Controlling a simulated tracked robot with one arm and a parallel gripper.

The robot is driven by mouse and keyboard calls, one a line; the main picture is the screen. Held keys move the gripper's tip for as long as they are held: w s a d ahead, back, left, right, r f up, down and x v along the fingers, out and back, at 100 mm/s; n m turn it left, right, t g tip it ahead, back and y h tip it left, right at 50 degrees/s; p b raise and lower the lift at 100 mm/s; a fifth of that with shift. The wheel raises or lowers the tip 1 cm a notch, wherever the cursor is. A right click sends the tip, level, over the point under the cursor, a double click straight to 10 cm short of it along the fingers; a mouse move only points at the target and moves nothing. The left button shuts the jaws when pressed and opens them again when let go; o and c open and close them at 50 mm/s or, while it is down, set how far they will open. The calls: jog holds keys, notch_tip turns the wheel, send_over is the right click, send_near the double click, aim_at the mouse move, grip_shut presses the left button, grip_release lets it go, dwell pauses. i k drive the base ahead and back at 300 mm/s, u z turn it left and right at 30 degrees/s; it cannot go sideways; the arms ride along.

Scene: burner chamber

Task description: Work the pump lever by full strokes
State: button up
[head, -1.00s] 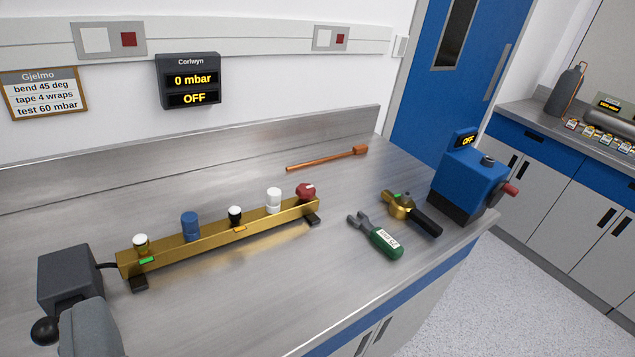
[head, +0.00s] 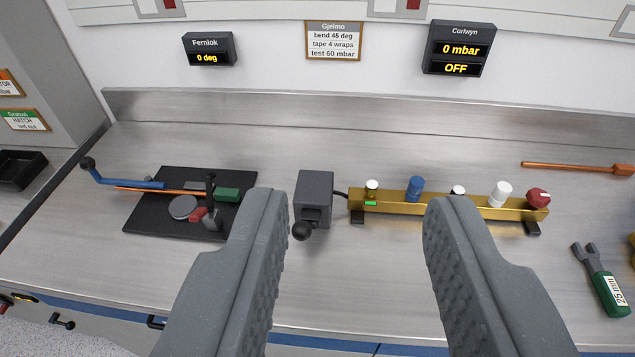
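The pump is a dark grey box (head: 315,187) on the steel bench, joined by a short black hose to the brass manifold. Its lever ends in a black ball knob (head: 303,231) at the box's front, low and pointing toward me. My gripper (head: 355,205) is open and empty, its two grey ribbed fingers wide apart in the foreground. In the picture the knob lies between the fingers, close to the left one; I see no contact. The Corlwyn display (head: 456,49) reads 0 mbar and OFF.
The brass manifold (head: 400,199) with several knobs stands right of the pump. A black bending plate (head: 150,219) with a blue-handled bender lies left. A copper rod (head: 575,167) and green-handled wrench (head: 605,290) lie right. The Fernlok display (head: 208,49) reads 0 deg.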

aim_at(302, 230)
jog(key=z, duration=0.8)
jog(key=k, duration=0.75)
jog(key=u, duration=0.75)
jog(key=i, duration=0.5)
